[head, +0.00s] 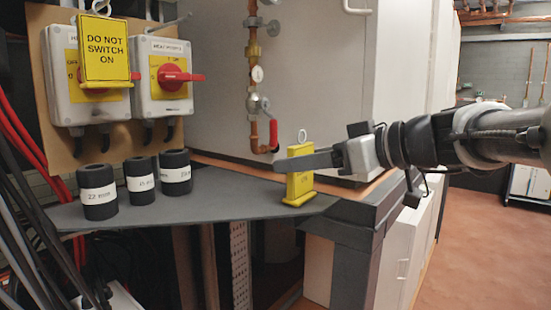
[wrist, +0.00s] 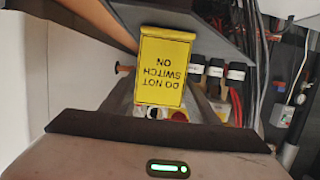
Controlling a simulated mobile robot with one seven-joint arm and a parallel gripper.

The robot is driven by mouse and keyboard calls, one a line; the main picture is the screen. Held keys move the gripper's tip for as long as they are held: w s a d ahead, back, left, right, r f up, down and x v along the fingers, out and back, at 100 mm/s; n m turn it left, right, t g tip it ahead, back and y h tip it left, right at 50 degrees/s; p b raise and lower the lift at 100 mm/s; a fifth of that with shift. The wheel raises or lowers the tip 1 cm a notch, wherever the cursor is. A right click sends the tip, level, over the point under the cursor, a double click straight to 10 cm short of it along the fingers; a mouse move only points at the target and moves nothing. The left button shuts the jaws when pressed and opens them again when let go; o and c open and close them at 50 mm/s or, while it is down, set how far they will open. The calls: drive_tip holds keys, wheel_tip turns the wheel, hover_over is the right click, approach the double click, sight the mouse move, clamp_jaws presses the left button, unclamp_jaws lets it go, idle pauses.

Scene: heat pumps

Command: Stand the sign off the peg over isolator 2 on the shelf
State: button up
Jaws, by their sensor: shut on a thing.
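A yellow sign (head: 299,187) with a ring on top is upright at the right end of the grey shelf (head: 225,198). Its foot appears to meet the shelf, but I cannot tell if it bears weight there. My gripper (head: 285,163) reaches in from the right and is shut on this sign, across its upper part. In the wrist view the sign (wrist: 163,65) reads DO NOT SWITCH ON, upside down, between my fingers (wrist: 162,100). The right isolator (head: 163,77) has a red handle and a bare peg above it. A second sign (head: 105,48) hangs over the left isolator (head: 66,80).
Several black cylinders with white labels, such as this one (head: 98,192), stand on the shelf's left part. A copper pipe with a red-handled valve (head: 273,133) runs down behind the shelf. The shelf is bare between the cylinders and the held sign. Cables hang at far left.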

sight(305, 152)
drive_tip(key=w+a, duration=0.1)
drive_tip(key=a, duration=0.1)
drive_tip(key=w+a, duration=0.2)
drive_tip(key=shift+w+a, duration=0.25)
drive_tip(key=shift+f, duration=0.25)
drive_tip(key=o, duration=0.9)
drive_tip(key=shift+r, duration=0.1)
drive_tip(key=shift+c, duration=0.2)
drive_tip(key=shift+r, duration=0.25)
drive_tip(key=v, duration=1.2)
drive_tip(key=shift+d+f+p, duration=0.15)
drive_tip(key=shift+p, duration=0.15)
